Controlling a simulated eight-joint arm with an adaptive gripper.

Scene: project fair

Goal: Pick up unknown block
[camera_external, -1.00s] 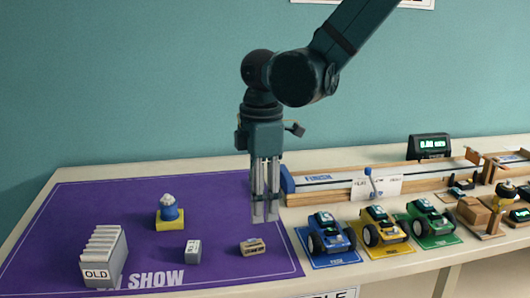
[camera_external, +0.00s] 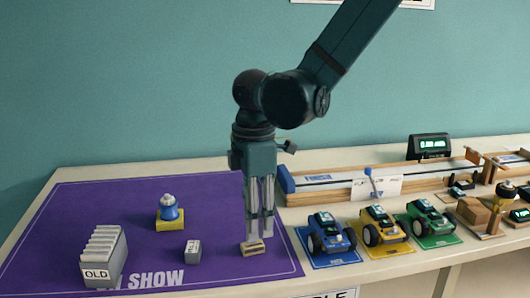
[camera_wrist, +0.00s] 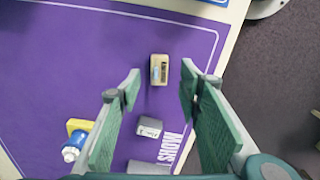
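Two small blocks lie on the purple mat (camera_external: 120,215). The tan block (camera_external: 252,248) has dark marks on its face, and the grey block (camera_external: 192,251) stands to its left with small lettering. I cannot tell from a label which is the unknown block. My gripper (camera_external: 259,236) points down over the tan block, its fingertips close above or behind it. In the wrist view the fingers are apart and empty, with the tan block (camera_wrist: 159,69) between the line of their tips. The grey block (camera_wrist: 149,127) lies nearer the bottom there. Contact is not visible.
A grey box marked OLD (camera_external: 97,274) stands at the front left. A blue item on a yellow base (camera_external: 170,213) stands behind the grey block. Three small cars, blue (camera_external: 330,238), yellow (camera_external: 384,228) and green (camera_external: 432,221), stand right of the mat, before a wooden track (camera_external: 330,190).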

